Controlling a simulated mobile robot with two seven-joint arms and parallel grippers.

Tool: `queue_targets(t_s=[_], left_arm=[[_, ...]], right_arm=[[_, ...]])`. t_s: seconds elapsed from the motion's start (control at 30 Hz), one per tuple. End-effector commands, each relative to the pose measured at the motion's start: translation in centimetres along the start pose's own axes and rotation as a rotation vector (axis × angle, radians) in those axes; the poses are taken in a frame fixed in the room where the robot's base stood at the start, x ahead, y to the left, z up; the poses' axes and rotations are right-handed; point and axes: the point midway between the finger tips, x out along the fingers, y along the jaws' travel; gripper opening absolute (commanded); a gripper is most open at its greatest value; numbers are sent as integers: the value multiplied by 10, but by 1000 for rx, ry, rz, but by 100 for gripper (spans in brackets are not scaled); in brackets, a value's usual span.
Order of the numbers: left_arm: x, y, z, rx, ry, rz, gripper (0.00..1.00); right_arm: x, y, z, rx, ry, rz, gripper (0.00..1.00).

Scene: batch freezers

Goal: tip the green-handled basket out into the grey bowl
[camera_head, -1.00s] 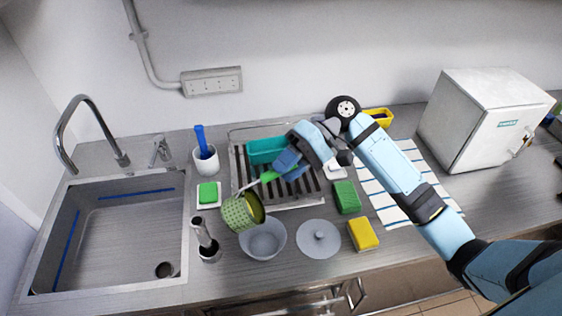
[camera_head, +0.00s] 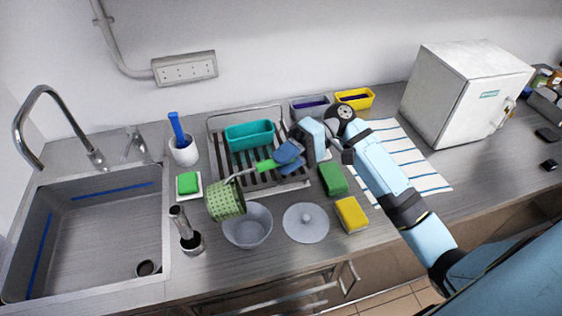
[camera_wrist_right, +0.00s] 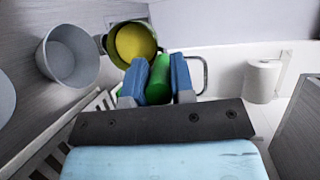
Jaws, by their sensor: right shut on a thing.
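The green dotted basket (camera_head: 226,202) hangs in the air at the upper left of the grey bowl (camera_head: 247,226). Its green handle (camera_head: 266,165) is held in my right gripper (camera_head: 283,158). The basket is tilted, and its opening hardly shows in the head view. In the right wrist view, the basket (camera_wrist_right: 108,44) shows a yellow inside; whether this is contents or lining I cannot tell. The green handle (camera_wrist_right: 158,80) lies between the blue fingers, and the bowl (camera_wrist_right: 68,56) is left of the basket. The visible part of the bowl's inside looks empty. My left gripper is out of view.
A dish rack (camera_head: 290,184) with a teal tub (camera_head: 249,135) stands behind. A grey lid (camera_head: 306,222), a green sponge (camera_head: 333,179) and a yellow sponge (camera_head: 351,214) lie right of the bowl. A dark-handled tool in a holder (camera_head: 191,242) and the sink (camera_head: 100,230) are left.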

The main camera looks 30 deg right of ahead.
Motion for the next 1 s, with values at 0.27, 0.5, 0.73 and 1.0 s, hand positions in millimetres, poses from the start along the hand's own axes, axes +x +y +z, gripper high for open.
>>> queue_targets(t_s=[0.27, 0.5, 0.73, 1.0], left_arm=[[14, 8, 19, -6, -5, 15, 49], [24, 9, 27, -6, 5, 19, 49], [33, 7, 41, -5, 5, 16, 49], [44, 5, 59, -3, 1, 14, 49]], right_arm=[[-4, 22, 2, -38, 1, -91, 0], [-7, 38, 3, -70, 1, -166, 0], [-10, 51, 5, -101, 2, -238, 0], [-12, 64, 6, -141, 3, -331, 0]])
